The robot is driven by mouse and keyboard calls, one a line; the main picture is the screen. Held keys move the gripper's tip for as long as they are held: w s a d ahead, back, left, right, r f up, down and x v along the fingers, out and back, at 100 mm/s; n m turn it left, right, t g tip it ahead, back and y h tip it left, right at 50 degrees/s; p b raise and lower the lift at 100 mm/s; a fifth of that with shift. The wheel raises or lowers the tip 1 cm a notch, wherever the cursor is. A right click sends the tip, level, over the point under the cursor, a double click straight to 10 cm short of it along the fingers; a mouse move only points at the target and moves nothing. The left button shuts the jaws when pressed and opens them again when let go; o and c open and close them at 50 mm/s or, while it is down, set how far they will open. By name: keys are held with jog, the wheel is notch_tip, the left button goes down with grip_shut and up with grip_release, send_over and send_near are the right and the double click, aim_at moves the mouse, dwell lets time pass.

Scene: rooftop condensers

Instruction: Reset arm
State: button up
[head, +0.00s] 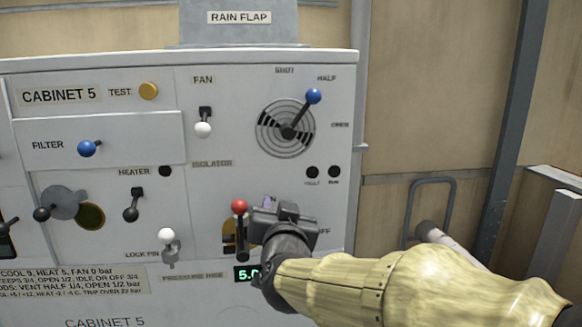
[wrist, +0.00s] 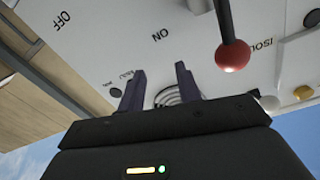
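My gripper (head: 270,203) is in front of the lower right of the Cabinet 5 panel (head: 230,70), in the isolator area. In the wrist view my gripper (wrist: 160,82) has its two dark purple fingers apart, with nothing between them. The red-knobbed isolator lever (head: 239,206) stands just left of my gripper in the head view. In the wrist view the red knob (wrist: 233,56) is to the right of the fingers, outside them. My wrist and forearm hide part of the isolator plate and the pressure display (head: 247,274).
A blue-knobbed vent lever (head: 313,97) points near HALF above my gripper. The white fan knob (head: 203,130), heater lever (head: 131,213) and lock pin (head: 167,236) stick out to the left. A metal rail (head: 408,212) stands right of the cabinet, before a tan wall.

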jog(key=s+d+f+n+g, duration=0.1)
jog(key=d+f+g, duration=0.3)
jog(key=f, duration=0.6)
jog(key=s+d+f+n+g, duration=0.1)
jog(key=d+f+g, duration=0.3)
jog(key=f, duration=0.5)
jog(key=s+d+f+g+h, duration=0.1)
jog(key=s+d+f+g, duration=0.6)
jog(key=s+f, duration=0.5)
jog(key=d, duration=0.2)
jog(key=shift+d+f+h, duration=0.25)
jog(key=shift+d+h, duration=0.1)
jog(key=shift+h, duration=0.05)
jog(key=shift+a, duration=0.1)
